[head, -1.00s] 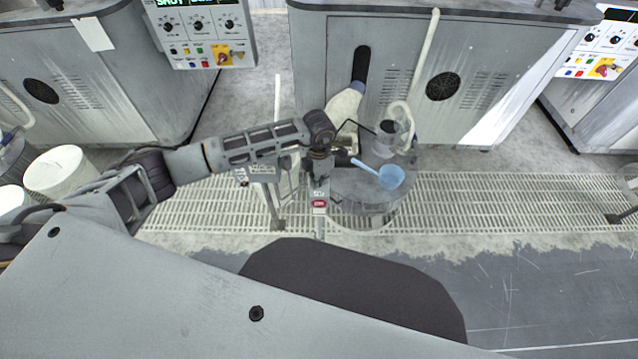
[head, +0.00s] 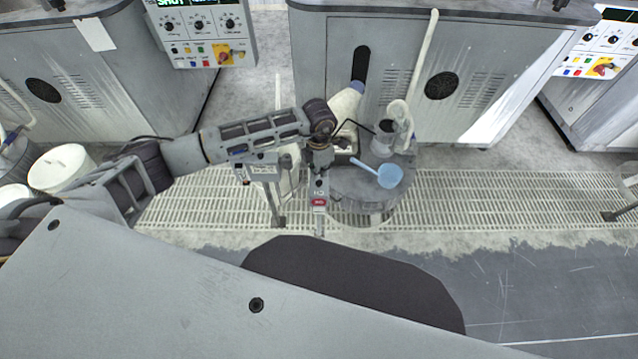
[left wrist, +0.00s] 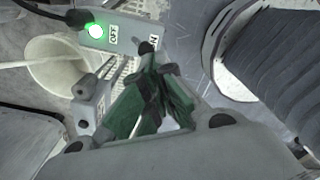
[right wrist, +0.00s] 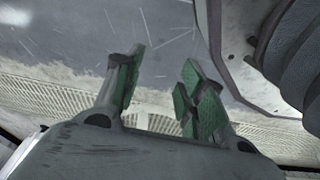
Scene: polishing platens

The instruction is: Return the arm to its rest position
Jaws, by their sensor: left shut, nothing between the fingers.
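My left arm reaches in from the left in the head view, and its wrist and gripper (head: 318,195) hang down near the middle, in front of the round grey stand. In the left wrist view the green-padded fingers of the left gripper (left wrist: 155,85) are closed together with nothing between them. My right gripper (right wrist: 164,62) shows only in the right wrist view. Its green-padded fingers are apart and the gap is empty, above the floor and grating.
The round grey stand (head: 345,190) holds a blue ladle (head: 390,175) and a clear jug (head: 383,140). A switch box (head: 262,170) on a post stands left of the gripper, with a lit green lamp (left wrist: 95,30). White buckets (head: 60,167) stand at far left. Grey machine cabinets (head: 400,80) line the back.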

